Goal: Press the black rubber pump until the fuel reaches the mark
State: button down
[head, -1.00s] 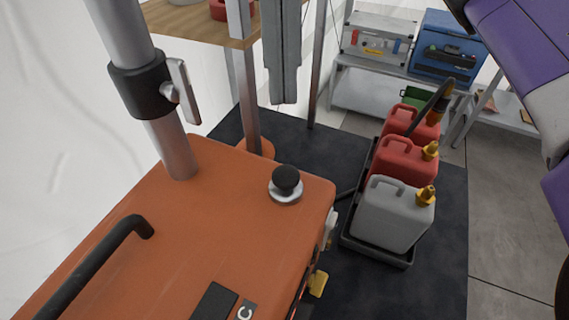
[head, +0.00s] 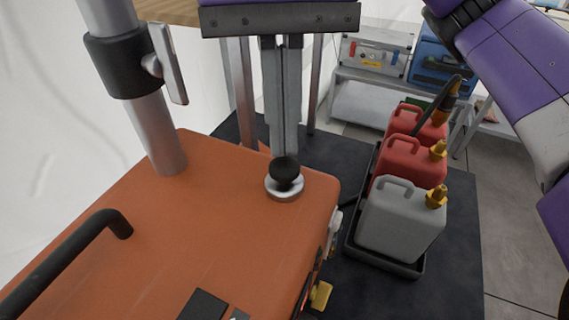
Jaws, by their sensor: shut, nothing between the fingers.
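The black rubber pump (head: 285,170) is a small round bulb on a silver collar (head: 285,188), on the top right corner of an orange box (head: 215,225). My gripper (head: 284,152) points down from the top of the head view, its two grey fingers shut together and empty. The fingertips appear right behind or just above the bulb; I cannot tell whether they touch it. No fuel level or mark can be made out in this view.
A silver post with a black clamp (head: 118,62) and lever rises from the box's left side. A black handle (head: 70,260) stands on the box. Red canisters (head: 410,165) and a grey canister (head: 400,222) stand in a black tray (head: 385,262) at right. Metal shelving (head: 370,95) is behind.

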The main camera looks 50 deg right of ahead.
jog(key=shift+f+b, duration=0.85)
jog(key=shift+f, duration=0.1)
jog(key=shift+r, duration=0.1)
jog(key=shift+w+d+r+p, duration=0.2)
jog(key=shift+w+d+r, duration=0.05)
jog(key=shift+w+d, duration=0.25)
jog(key=shift+w+d+r+p, duration=0.25)
jog(key=shift+w+d, duration=0.1)
jog(key=shift+w, duration=0.15)
jog(key=shift+w+d, duration=0.15)
notch_tip(320, 180, up, 20)
jog(key=p, duration=1.5)
